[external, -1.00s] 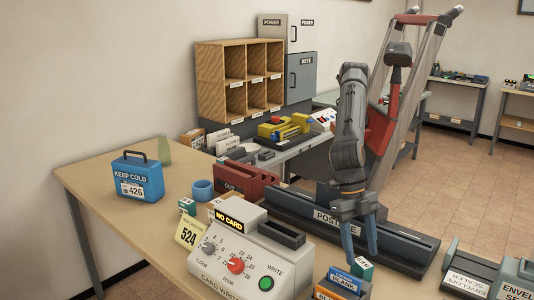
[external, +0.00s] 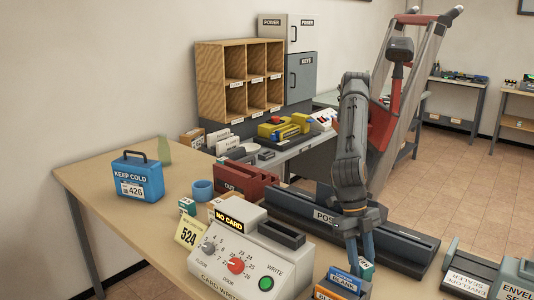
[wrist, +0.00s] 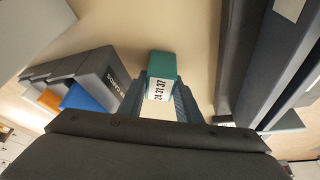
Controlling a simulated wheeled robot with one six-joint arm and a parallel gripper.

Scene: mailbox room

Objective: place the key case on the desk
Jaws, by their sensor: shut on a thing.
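A small teal case with a white number label (wrist: 161,77) sits between the fingertips of my gripper (wrist: 161,95) in the wrist view, and the fingers press on both its sides. In the external view the teal case (external: 366,269) shows behind the blank-card holder, at the tips of my gripper (external: 359,250). My gripper points down and is shut on the case. The case is at or just above the desk (external: 115,190); I cannot tell if it touches. The holder hides part of the fingertips and case.
The long dark postage machine (external: 290,211) stands close behind my gripper. The card writer (external: 250,258) is to its left and the blank-card holder (external: 345,283) is just in front. The envelope sealer (external: 470,270) is to the right. Bare desk shows at the far left.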

